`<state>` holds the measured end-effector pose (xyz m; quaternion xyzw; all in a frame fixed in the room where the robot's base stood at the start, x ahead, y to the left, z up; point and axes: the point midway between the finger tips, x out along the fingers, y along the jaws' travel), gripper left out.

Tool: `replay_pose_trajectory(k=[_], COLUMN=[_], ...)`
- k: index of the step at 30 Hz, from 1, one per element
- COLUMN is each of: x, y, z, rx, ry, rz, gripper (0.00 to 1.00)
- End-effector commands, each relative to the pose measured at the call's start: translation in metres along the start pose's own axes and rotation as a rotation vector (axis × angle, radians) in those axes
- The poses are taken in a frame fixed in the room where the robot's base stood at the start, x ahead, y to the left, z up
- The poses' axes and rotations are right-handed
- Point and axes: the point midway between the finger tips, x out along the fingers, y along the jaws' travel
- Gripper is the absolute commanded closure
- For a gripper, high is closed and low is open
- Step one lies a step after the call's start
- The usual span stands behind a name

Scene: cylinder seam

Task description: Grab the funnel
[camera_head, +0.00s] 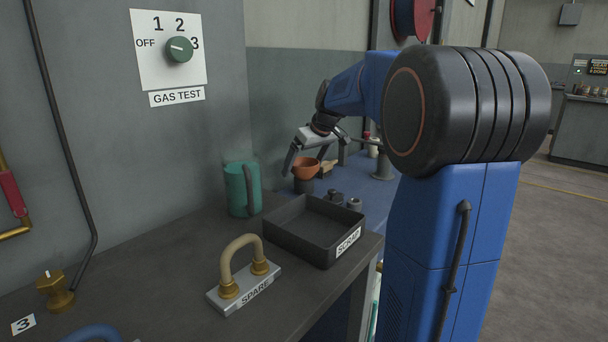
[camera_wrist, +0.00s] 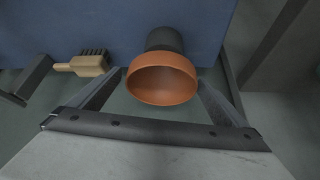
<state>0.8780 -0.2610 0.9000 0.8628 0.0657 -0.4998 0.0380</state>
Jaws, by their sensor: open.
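The funnel (camera_head: 306,168) is orange and sits on top of a dark cylindrical stand (camera_head: 303,185) on the far blue bench. In the wrist view the funnel (camera_wrist: 162,79) shows its wide round mouth, with the dark stand (camera_wrist: 164,39) behind it. My gripper (camera_head: 304,172) is open above the blue bench. In the wrist view its two fingers (camera_wrist: 163,85) are on the left and right of the funnel, with gaps visible on both sides. The funnel's lower part is hidden by its rim.
A wooden brush (camera_wrist: 85,64) lies left of the funnel in the wrist view. In the head view a green jug (camera_head: 241,190), a dark scrap tray (camera_head: 300,232) and a spare hose piece (camera_head: 243,280) stand on the nearer grey bench. Dark small parts (camera_head: 335,197) lie behind the tray.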

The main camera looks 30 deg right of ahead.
Motion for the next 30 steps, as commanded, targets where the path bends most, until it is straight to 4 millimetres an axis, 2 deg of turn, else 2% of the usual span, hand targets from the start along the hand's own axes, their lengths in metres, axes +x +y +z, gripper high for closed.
replay_pose_trajectory(k=[7,15,17,21,30], x=[0.034,0.038,0.038,0.038,0.037], y=[-0.002,-0.001,-0.001,-0.001,-0.001], z=[0.0,0.0,0.0,0.0,-0.001], rx=[0.0,0.0,0.0,0.0,0.0], ry=[-0.002,0.0,0.0,0.0,0.001], rz=[-0.001,0.0,0.0,0.0,0.0], gripper=[0.03,0.03,0.15,0.46,0.47])
